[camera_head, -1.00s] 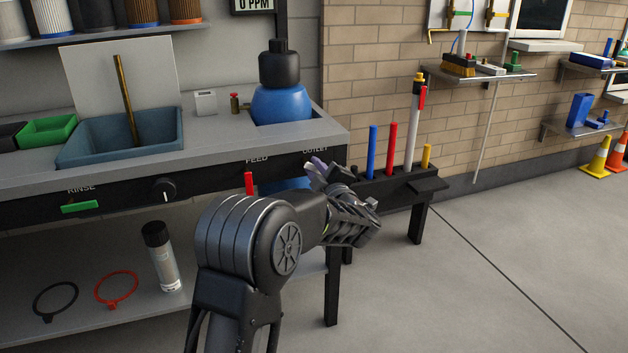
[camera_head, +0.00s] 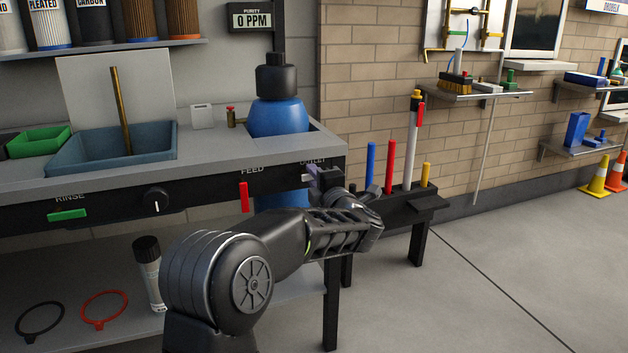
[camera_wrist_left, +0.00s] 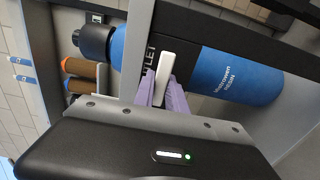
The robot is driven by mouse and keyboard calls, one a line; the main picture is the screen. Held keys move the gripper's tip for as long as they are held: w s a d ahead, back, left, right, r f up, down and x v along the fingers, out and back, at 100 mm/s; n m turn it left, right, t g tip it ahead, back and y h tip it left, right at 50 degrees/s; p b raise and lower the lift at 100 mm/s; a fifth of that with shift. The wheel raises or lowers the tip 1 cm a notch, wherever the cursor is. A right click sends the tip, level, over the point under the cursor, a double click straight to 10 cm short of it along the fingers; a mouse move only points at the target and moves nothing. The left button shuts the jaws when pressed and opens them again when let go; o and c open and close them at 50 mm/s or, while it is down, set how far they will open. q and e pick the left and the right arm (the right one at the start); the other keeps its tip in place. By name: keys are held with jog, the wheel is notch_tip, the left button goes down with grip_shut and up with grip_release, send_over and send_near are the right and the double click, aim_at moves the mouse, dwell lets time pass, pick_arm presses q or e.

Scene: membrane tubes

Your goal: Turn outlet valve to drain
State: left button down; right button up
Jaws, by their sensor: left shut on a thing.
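The outlet valve handle (camera_wrist_left: 153,78) is a light grey bar on the black panel under the OUTLET label, best seen in the left wrist view. There it lies roughly along the line of the lettering, a little tilted. My left gripper (camera_head: 312,178) is at the panel's right end in the head view. Its purple fingers (camera_wrist_left: 166,98) are shut on the handle, partly covering it. The blue resin tank (camera_head: 280,116) stands behind the panel and also shows in the left wrist view (camera_wrist_left: 235,77). My right gripper is in neither view.
The red FEED handle (camera_head: 244,198) hangs down just left of my gripper. The RINSE switch (camera_head: 67,215) and a black knob (camera_head: 157,199) are farther left. A black rack (camera_head: 400,207) with coloured tubes stands close on the right.

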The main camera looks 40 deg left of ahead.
pick_arm(q)
jog(key=c, duration=1.4)
grip_release()
jog(key=shift+o, duration=0.2)
